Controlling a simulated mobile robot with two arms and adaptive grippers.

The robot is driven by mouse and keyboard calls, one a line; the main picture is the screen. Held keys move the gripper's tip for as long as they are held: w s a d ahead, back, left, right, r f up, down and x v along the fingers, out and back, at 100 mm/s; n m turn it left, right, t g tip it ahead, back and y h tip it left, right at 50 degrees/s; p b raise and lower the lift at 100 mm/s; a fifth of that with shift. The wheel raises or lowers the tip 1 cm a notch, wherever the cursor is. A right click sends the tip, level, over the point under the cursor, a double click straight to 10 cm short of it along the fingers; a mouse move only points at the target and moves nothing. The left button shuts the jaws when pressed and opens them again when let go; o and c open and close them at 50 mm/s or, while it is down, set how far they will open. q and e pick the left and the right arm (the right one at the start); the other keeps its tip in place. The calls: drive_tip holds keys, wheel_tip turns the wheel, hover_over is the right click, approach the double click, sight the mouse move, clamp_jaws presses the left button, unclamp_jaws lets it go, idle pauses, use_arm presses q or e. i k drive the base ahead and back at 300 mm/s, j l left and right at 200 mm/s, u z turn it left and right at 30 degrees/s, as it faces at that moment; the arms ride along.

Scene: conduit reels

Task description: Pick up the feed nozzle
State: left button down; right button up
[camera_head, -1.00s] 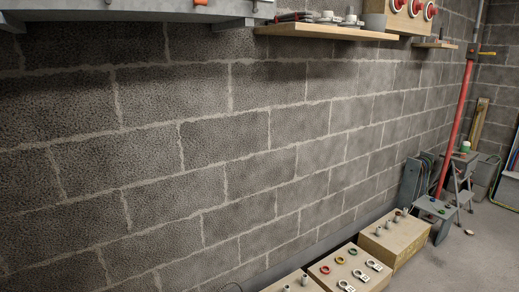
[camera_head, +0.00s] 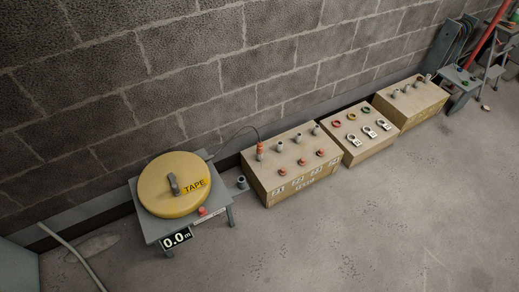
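An orange nozzle-like piece (camera_head: 260,149) stands upright at the left end of the nearest wooden box (camera_head: 284,188). It looks like the feed nozzle, but I see no label on it. A thin dark cable runs from its top in an arc down to the left, toward the yellow TAPE reel (camera_head: 158,195). The reel lies flat on a small grey stand (camera_head: 146,228) with a 0.0 m display (camera_head: 177,239). Neither of my grippers is in view.
The nearest box also carries several grey fittings and red knobs. Beyond it stand a box with coloured rings and white tags (camera_head: 374,152) and a box with grey fittings (camera_head: 425,109). A grey step stool (camera_head: 461,80) stands at the far right.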

sight(260, 145)
drive_tip(key=i+l+u, duration=0.2)
drive_tip(key=u, duration=0.25)
drive_tip(key=i+l+u, duration=0.15)
drive_tip(key=l+u, duration=0.3)
